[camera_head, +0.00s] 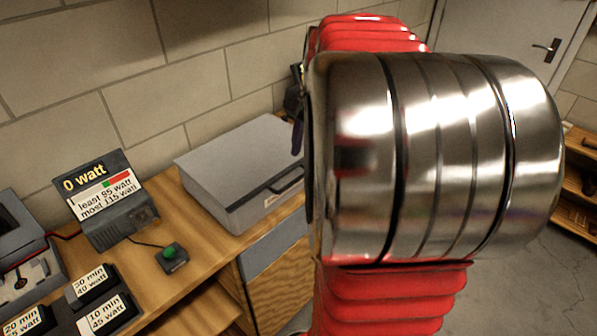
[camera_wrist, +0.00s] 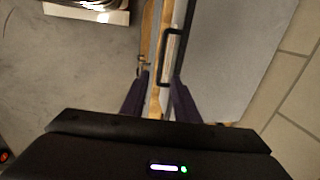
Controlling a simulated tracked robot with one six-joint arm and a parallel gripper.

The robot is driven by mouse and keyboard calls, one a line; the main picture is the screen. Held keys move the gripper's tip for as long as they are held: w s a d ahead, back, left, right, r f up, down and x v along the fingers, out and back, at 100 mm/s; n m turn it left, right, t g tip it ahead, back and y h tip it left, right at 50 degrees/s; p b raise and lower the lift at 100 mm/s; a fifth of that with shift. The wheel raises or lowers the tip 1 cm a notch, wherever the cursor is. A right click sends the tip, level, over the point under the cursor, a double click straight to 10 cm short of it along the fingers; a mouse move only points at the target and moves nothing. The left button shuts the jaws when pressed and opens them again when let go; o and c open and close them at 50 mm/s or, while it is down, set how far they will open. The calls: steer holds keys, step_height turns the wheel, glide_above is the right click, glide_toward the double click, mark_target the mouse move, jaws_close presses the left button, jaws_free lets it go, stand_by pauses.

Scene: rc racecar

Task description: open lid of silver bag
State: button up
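The silver bag is a flat grey case (camera_head: 240,165) with a closed lid, lying on the wooden workbench. Its black handle (camera_head: 288,180) is on the front side, facing right, above a small white label. In the wrist view the case (camera_wrist: 225,60) fills the right side, and its handle (camera_wrist: 168,50) lies just ahead of my fingertips. In the head view only a dark finger (camera_head: 297,138) shows at the case's right end; my arm hides the rest.
A power meter (camera_head: 105,200) reading 0 watt, a green button box (camera_head: 171,256) and labelled black blocks (camera_head: 100,300) stand on the workbench (camera_head: 205,245) left of the case. A block wall is behind. A door (camera_head: 500,45) and shelf (camera_head: 580,180) are at right; open floor lies between.

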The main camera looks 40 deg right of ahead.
mark_target(297, 178)
steer(key=f, duration=0.2)
steer(key=w+f, duration=0.1)
steer(key=f, duration=0.4)
steer(key=shift+w+f, duration=0.2)
steer(key=shift+w, duration=0.1)
steer(key=shift+c, duration=0.3)
jaws_close()
steer(key=shift+a, duration=0.25)
steer(key=shift+d, duration=0.1)
steer(key=shift+r, duration=0.15)
